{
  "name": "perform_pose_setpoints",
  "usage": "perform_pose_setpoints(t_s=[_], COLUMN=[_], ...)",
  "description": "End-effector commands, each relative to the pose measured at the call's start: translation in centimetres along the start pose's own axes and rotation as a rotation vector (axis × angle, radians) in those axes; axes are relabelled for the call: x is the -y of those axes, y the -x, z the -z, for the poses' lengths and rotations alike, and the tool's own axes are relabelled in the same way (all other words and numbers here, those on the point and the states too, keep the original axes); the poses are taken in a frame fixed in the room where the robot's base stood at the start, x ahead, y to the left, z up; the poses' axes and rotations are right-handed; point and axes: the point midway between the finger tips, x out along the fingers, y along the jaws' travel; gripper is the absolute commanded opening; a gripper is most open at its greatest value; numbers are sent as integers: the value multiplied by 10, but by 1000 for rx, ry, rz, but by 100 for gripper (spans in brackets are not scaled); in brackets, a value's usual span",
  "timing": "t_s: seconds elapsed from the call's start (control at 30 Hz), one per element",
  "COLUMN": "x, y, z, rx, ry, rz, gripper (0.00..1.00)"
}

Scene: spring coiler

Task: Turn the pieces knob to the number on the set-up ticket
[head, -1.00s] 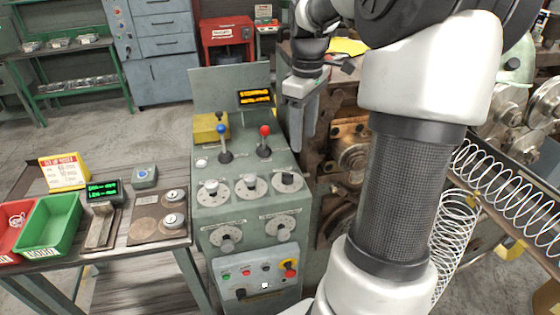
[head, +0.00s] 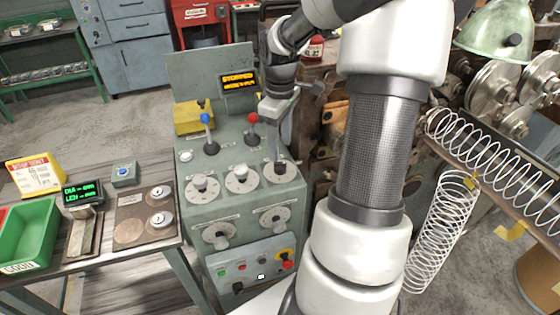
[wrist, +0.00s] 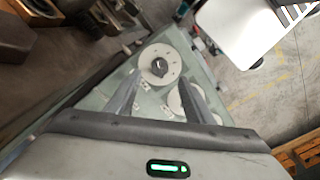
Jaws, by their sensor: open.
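The set-up ticket (head: 36,174) stands in a yellow holder on the left bench; its numbers are too small to read surely. The green coiler console (head: 180,240) has three dial knobs on its upper face: left (head: 200,185), middle (head: 241,176) and right (head: 284,168). Two lower dials (head: 219,235) (head: 275,219) sit on its front. The labels are unreadable, so I cannot tell which is the pieces knob. My gripper (head: 279,160) is open above the upper right dial and partly hides it. In the wrist view one dial (wrist: 160,64) lies ahead between the fingertips.
A blue-knobbed lever (head: 208,135) and a red-knobbed lever (head: 252,130) stand just behind the dials. A lit display (head: 239,78) is at the back. Coiled springs (head: 440,232) and machine wheels (head: 495,85) are on the right. A green bin (head: 28,230) sits on the bench.

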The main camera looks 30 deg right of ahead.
Motion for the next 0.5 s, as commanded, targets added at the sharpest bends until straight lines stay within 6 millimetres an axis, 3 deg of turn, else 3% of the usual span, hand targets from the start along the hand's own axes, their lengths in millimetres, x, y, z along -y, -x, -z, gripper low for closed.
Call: perform_pose_setpoints(t_s=[0.2,0.5], x=[2,0], y=[-43,-65], z=[0,0], rx=[1,1], ry=[2,0], rz=[5,0], gripper=[48,48])
